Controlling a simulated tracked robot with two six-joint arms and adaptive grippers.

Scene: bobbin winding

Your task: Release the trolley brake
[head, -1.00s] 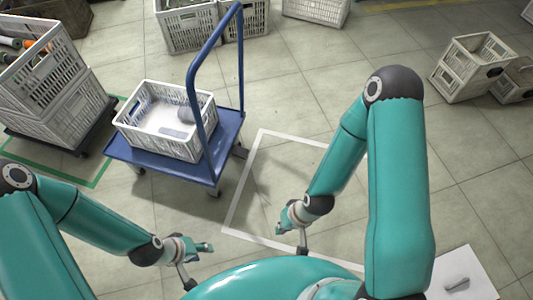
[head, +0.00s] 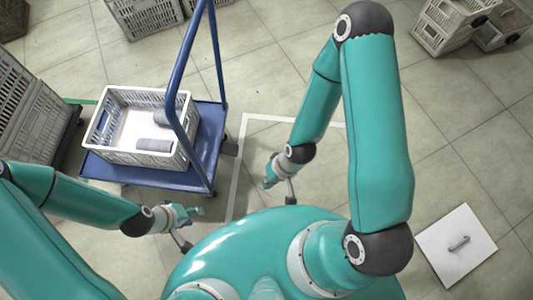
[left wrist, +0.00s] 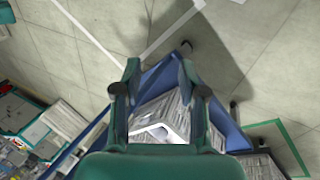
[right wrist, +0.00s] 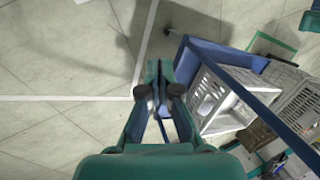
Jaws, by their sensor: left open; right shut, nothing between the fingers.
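The blue trolley (head: 98,165) stands at the left in the head view, with its tall blue handle (head: 176,75) at its right side. A dark caster or pedal (head: 230,148) shows at its right edge; I cannot tell whether it is the brake. My left gripper (head: 195,212) is open and empty, just in front of the trolley's near corner. My right gripper (head: 270,172) is shut and empty, right of the trolley and apart from it. The trolley also shows beyond the fingers in the left wrist view (left wrist: 228,132) and the right wrist view (right wrist: 188,62).
A white crate (head: 100,128) with grey cylinders (head: 153,145) sits on the trolley. Stacked crates (head: 28,115) stand at the far left, more (head: 440,25) at the upper right. A white plate with a handle (head: 470,262) lies right. Floor beside the trolley, marked by a white line (head: 237,180), is clear.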

